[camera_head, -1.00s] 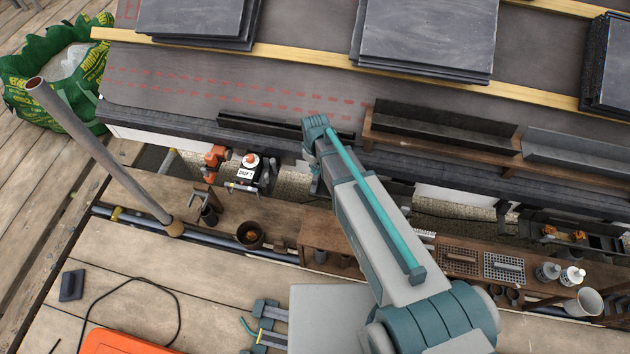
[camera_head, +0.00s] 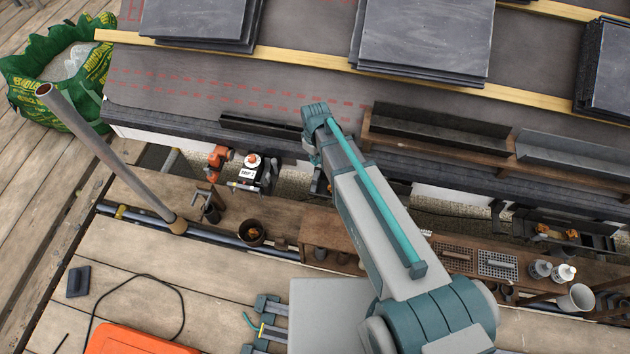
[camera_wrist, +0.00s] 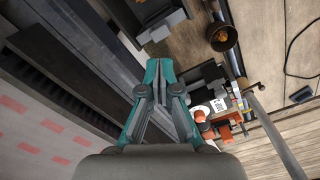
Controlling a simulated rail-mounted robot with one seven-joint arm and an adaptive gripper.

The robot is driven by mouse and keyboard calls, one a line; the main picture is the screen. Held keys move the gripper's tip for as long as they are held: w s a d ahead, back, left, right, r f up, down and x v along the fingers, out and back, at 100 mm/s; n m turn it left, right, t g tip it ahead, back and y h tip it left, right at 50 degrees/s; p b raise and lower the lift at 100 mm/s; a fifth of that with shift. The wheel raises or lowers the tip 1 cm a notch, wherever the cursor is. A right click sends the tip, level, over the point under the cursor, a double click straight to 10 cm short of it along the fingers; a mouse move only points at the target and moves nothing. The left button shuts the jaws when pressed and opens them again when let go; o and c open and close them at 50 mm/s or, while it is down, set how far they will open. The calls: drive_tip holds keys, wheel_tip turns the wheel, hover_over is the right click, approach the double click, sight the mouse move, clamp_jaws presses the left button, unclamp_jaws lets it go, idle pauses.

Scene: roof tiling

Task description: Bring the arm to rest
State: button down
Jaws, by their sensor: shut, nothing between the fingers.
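My arm (camera_head: 385,215), grey with teal parts, reaches from the lower right up to the roof's lower edge. Its wrist is just in front of the eave, left of the wooden rack. In the wrist view my gripper (camera_wrist: 158,72) has its teal fingers together and empty. It hangs above the strip beside the eave, near a black tool with a white label. In the head view the fingers are mostly hidden behind the wrist.
Slate stacks (camera_head: 425,38) lie on the roof above a wooden batten (camera_head: 285,54). A rack of dark gutter pieces (camera_head: 440,128) is right of the wrist. A slanted metal pole (camera_head: 105,150) and a brown pot (camera_head: 251,233) stand left. The workbench (camera_head: 455,262) holds trays and cups.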

idle(0.4)
drive_tip(key=s+d+f+m+g+p, duration=0.1)
drive_tip(key=s+d, duration=0.4)
drive_tip(key=s, duration=0.7)
drive_tip(key=s+d+f+m+g+p, duration=0.1)
drive_tip(key=s+d+f+m+g, duration=0.2)
drive_tip(key=s, duration=1)
drive_tip(key=s+d+f+m+g+p, duration=0.2)
drive_tip(key=s+d+f+m, duration=0.3)
drive_tip(key=s, duration=0.7)
drive_tip(key=d+f, duration=0.2)
drive_tip(key=d, duration=0.2)
drive_tip(key=shift+s+f+g, duration=0.25)
drive_tip(key=shift+s+g, duration=0.15)
drive_tip(key=shift+d+m, duration=0.1)
drive_tip(key=shift+m, duration=0.2)
